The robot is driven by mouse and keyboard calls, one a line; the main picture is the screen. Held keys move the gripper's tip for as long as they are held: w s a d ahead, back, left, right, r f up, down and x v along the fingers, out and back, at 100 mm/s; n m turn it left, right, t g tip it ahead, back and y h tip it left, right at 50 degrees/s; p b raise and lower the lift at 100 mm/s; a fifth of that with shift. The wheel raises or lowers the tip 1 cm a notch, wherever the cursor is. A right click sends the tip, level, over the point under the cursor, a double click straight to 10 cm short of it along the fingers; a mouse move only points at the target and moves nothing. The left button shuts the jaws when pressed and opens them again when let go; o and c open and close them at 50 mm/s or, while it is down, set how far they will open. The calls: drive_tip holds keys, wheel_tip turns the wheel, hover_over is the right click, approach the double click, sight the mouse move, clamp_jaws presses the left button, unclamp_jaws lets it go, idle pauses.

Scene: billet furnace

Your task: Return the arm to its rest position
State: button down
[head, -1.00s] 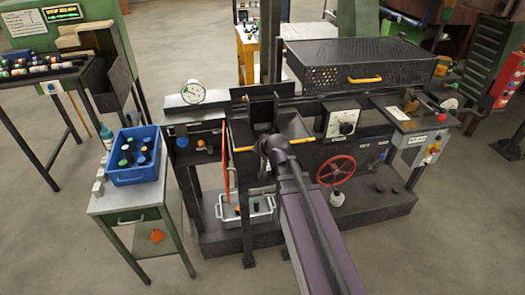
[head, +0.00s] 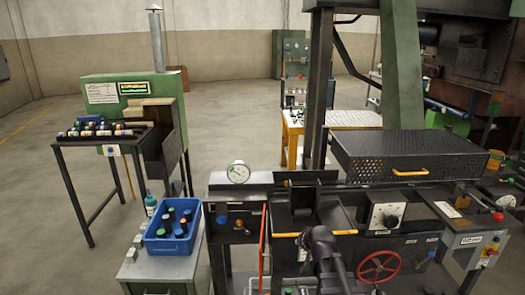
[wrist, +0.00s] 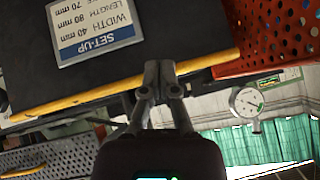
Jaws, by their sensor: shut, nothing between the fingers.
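My gripper (wrist: 160,78) shows in the wrist view with its two fingers close together and nothing between them. Its tips overlap the edge of a dark panel with a yellow strip (wrist: 110,93) in the picture; I cannot tell whether they touch it. In the head view my dark arm (head: 322,250) rises from the bottom edge in front of the machine; the fingers cannot be made out there.
The machine carries a black perforated cover (head: 405,150), a red handwheel (head: 379,267) and a dial gauge (head: 238,173). A blue bin (head: 170,240) of capped cylinders stands left. The wrist view shows a set-up label (wrist: 95,25) and a red perforated panel (wrist: 270,40). Floor at left is open.

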drive_tip(key=s+f+g+h, duration=0.1)
drive_tip(key=s+g, duration=0.3)
drive_tip(key=s, duration=0.4)
drive_tip(key=s+d+f+n+g+h, duration=0.1)
drive_tip(key=s+f+g, duration=0.3)
drive_tip(key=s, duration=0.5)
drive_tip(key=shift+f+g, duration=0.2)
drive_tip(key=shift+g, duration=0.2)
drive_tip(key=shift+d, duration=0.2)
